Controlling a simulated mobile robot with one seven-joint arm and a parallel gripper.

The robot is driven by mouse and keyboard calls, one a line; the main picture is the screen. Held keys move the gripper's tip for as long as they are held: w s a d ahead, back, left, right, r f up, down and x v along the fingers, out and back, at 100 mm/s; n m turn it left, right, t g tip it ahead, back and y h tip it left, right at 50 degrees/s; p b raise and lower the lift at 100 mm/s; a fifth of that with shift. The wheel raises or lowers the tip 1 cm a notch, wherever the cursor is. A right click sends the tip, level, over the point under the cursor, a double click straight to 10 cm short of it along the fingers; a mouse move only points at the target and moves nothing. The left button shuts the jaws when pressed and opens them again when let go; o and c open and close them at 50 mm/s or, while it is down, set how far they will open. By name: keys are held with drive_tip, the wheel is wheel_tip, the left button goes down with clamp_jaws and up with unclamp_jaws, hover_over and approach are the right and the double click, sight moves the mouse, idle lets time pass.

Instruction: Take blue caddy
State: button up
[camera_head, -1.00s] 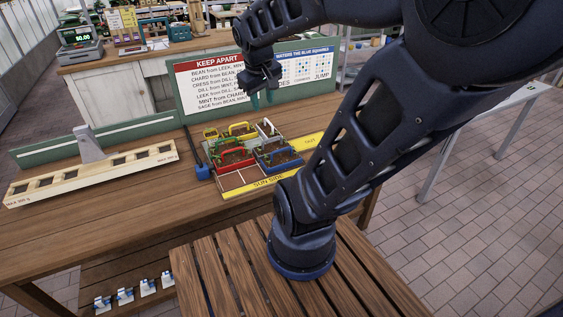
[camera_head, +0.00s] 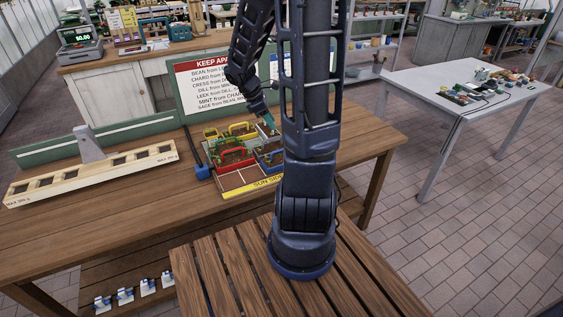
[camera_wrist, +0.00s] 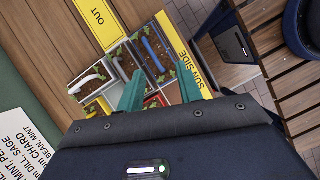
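The blue caddy (camera_head: 268,159), a small planter with a raised handle and green seedlings, stands in the tray on the wooden table. My arm hides its right part in the head view. In the wrist view its blue handle (camera_wrist: 153,53) lies just beyond the fingertips. My gripper (camera_head: 269,121) is above the back right of the tray, pointing down. In the wrist view its two teal fingers (camera_wrist: 160,72) are apart with nothing held between them. The gripper is above the caddies and does not touch the blue handle.
A sign board (camera_head: 205,84) rises behind the tray. A long wooden rack (camera_head: 95,174) lies on the left.

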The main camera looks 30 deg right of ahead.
drive_tip(key=shift+w+d+f+n+g, duration=0.15)
drive_tip(key=shift+d+f+n, duration=0.75)
drive_tip(key=shift+f, duration=1.8)
drive_tip(key=shift+w+d+f+n+g, duration=0.15)
drive_tip(key=shift+d+f+n, duration=0.7)
drive_tip(key=shift+f, duration=1.9)
drive_tip(key=shift+w+d+f+n, duration=0.2)
drive_tip(key=shift+d+f+n, duration=0.25)
drive_tip(key=shift+d+f, duration=1.55)
drive_tip(key=shift+a+f, duration=0.7)
drive_tip(key=shift+a, duration=0.05)
clamp_jaws()
